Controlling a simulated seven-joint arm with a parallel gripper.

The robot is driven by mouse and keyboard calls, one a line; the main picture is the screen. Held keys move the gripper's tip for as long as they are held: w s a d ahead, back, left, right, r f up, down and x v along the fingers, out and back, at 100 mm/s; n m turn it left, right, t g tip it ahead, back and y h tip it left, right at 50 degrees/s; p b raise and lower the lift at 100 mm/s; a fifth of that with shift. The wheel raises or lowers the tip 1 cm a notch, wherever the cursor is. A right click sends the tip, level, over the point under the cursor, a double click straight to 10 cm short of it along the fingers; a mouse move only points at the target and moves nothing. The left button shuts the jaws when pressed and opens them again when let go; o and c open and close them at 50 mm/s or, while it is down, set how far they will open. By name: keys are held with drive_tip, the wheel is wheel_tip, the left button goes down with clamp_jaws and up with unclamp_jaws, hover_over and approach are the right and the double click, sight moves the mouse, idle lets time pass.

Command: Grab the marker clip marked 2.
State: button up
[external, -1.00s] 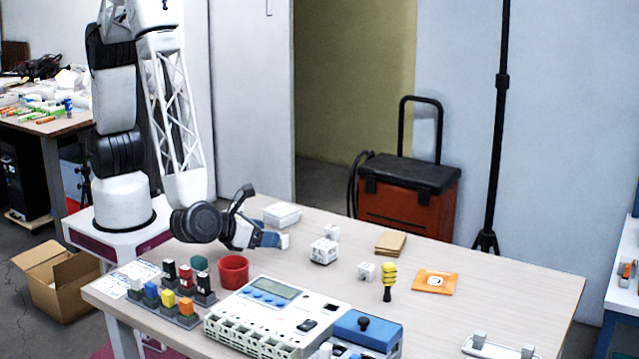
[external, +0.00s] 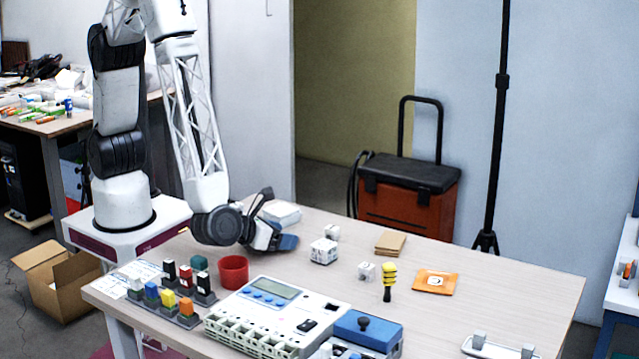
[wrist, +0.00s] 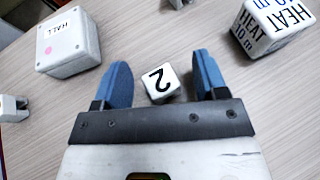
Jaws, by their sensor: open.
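The marker clip marked 2 (wrist: 160,84) is a small white block with a black 2 on its top face. In the wrist view it lies on the table between my gripper's two blue fingers, with gaps on both sides. My gripper (wrist: 162,75) is open and empty. In the external view my gripper (external: 284,243) is low over the back left of the table, and the clip is hidden by it.
A white box labelled HALL (wrist: 68,42) lies left of the fingers and a HEAT cube (wrist: 272,22) right. Another small white piece (external: 332,232) stands farther along. A red cup (external: 233,271) and a grey instrument (external: 275,318) stand nearer the front.

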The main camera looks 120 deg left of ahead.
idle(0.3)
drive_tip(key=c, duration=0.9)
drive_tip(key=shift+r, duration=0.15)
drive_tip(key=shift+c, duration=0.2)
drive_tip(key=shift+r, duration=1.6)
drive_tip(key=s, duration=0.5)
drive_tip(key=s+r, duration=0.1)
drive_tip(key=s, duration=1)
drive_tip(key=shift+a+r, duration=0.25)
drive_tip(key=shift+a, duration=0.1)
